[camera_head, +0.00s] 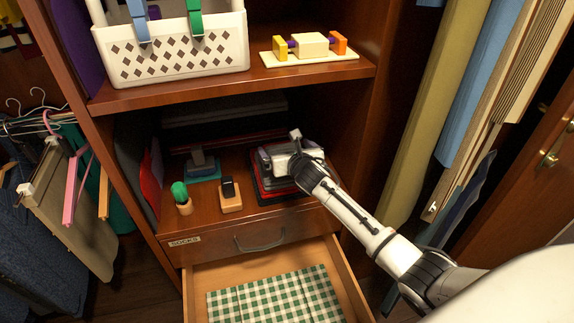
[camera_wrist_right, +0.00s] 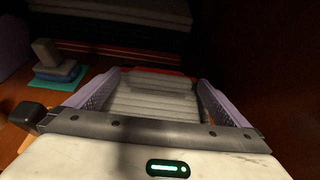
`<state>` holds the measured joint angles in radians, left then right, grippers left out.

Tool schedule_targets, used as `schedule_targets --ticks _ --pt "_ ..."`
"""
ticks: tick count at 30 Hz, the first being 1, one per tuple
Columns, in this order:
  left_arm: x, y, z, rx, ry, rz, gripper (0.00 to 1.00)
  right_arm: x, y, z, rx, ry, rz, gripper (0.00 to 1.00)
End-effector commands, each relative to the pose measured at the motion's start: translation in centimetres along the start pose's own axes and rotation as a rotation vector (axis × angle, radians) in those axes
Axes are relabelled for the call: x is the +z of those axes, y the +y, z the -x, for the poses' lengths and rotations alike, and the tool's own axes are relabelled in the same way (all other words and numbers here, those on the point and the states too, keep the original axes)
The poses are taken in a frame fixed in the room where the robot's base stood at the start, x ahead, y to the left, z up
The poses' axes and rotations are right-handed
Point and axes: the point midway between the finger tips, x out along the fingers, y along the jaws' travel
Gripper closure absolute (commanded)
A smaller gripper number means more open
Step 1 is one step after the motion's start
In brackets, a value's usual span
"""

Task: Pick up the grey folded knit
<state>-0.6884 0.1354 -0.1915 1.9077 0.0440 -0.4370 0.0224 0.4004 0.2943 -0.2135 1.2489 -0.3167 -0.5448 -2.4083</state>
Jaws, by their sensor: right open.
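The grey folded knit (camera_wrist_right: 150,102) shows in the right wrist view as a pale grey ribbed block, with a red edge behind it. It lies between the two lilac fingers of my right gripper (camera_wrist_right: 158,80), which are spread open on either side. Whether the fingers touch it I cannot tell. In the head view my right gripper (camera_head: 277,158) is over a stack of dark and red folded items (camera_head: 290,194) on the lower shelf, and hides most of the knit. My left gripper is not in view.
Below, an open drawer (camera_head: 200,278) holds green checked cloth. The upper shelf (camera_head: 200,92) overhangs; hanging clothes (camera_head: 425,120) are at right.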

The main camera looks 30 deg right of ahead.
Motion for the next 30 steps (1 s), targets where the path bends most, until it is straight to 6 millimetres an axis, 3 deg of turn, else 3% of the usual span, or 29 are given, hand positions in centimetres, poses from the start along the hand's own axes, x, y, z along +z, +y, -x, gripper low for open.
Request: schedule_targets --ticks 9,16,17,30 --pt "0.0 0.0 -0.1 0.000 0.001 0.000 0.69 0.0 0.0 -0.5 0.001 0.000 0.000 0.00" --pt "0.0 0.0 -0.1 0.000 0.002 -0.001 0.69 0.0 0.0 -0.5 0.000 0.001 0.000 0.37" --pt "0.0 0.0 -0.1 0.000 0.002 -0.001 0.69 0.1 0.0 -0.5 0.001 -0.001 -0.001 0.39" --pt "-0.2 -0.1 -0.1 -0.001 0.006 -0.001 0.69 1.0 0.5 -0.1 0.001 -0.003 0.002 0.39"
